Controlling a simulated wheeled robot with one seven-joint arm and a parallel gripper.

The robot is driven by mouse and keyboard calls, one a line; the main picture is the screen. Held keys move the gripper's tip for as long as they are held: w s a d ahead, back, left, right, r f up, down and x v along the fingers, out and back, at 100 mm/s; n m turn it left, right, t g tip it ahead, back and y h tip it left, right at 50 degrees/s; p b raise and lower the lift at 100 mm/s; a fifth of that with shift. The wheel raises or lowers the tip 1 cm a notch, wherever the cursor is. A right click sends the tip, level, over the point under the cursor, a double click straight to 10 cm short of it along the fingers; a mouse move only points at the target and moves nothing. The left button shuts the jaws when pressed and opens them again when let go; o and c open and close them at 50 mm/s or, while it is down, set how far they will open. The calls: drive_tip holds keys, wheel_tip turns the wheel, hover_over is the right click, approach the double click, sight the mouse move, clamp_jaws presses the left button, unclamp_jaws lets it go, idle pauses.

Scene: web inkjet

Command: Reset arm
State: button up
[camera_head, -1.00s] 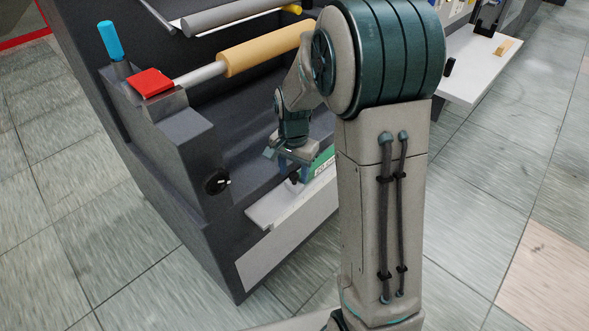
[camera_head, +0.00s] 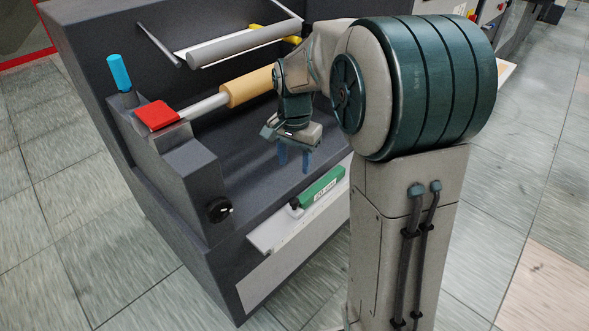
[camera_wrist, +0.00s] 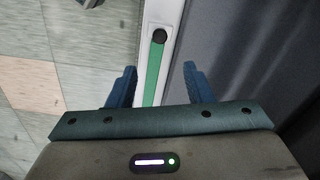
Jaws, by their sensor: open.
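My gripper (camera_head: 294,158) is open and empty, with its blue fingers hanging above the machine's front ledge. In the wrist view my gripper (camera_wrist: 160,88) has its two fingers well apart, with nothing held between them. A green bar (camera_head: 321,187) with a black knob lies on the pale ledge below and apart from the fingers. The green bar (camera_wrist: 153,75) also shows in the wrist view, beyond the fingers.
The dark machine (camera_head: 150,235) has a tan roller (camera_head: 247,87), a grey roller (camera_head: 240,45), a red block (camera_head: 157,115), a blue handle (camera_head: 118,72) and a black dial (camera_head: 219,210). A pale ledge (camera_head: 268,238) juts from its front. Tiled floor (camera_head: 80,220) is clear at left.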

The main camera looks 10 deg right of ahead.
drive_tip(key=shift+r, duration=0.4)
drive_tip(key=s+r+n+t+p, duration=0.2)
drive_tip(key=s+r+n+p, duration=0.6)
drive_tip(key=s+r+p, duration=0.9)
wheel_tip(320, 180, up, 2)
drive_tip(key=s, duration=0.2)
drive_tip(key=shift+s+d+r+t+p, duration=0.25)
drive_tip(key=shift+s+d+t+p, duration=0.05)
drive_tip(key=shift+t+p, duration=0.1)
drive_tip(key=shift+d, duration=0.1)
idle(1.7)
